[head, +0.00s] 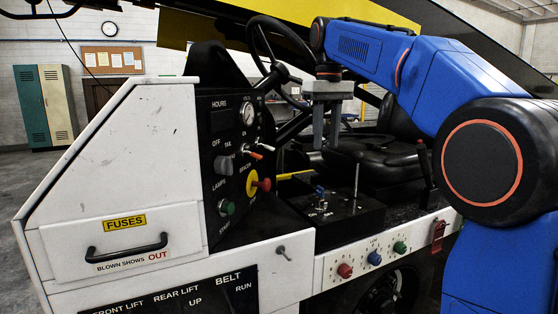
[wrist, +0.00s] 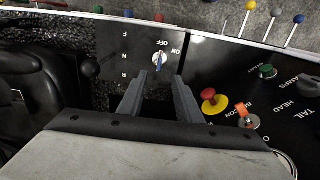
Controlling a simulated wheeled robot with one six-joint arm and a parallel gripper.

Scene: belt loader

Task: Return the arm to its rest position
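My blue arm (head: 365,50) reaches in from the right of the head view, bent at a large joint. My gripper (head: 326,146) points down above the black console with the ignition key, in front of the steering wheel and seat. In the wrist view my gripper's (wrist: 161,76) two grey fingers stand apart with nothing between them. The blue key switch (wrist: 160,62) shows just beyond the fingertips; it also shows in the head view (head: 320,197), below the gripper. No contact between fingers and console is visible.
The dash panel (head: 222,150) with knobs and a red-and-yellow stop button (head: 260,183) stands left of my gripper. A steering wheel (head: 262,40), black seat (head: 375,155) and upright lever (head: 355,185) are close by. A fuse drawer (head: 125,240) is at the front left.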

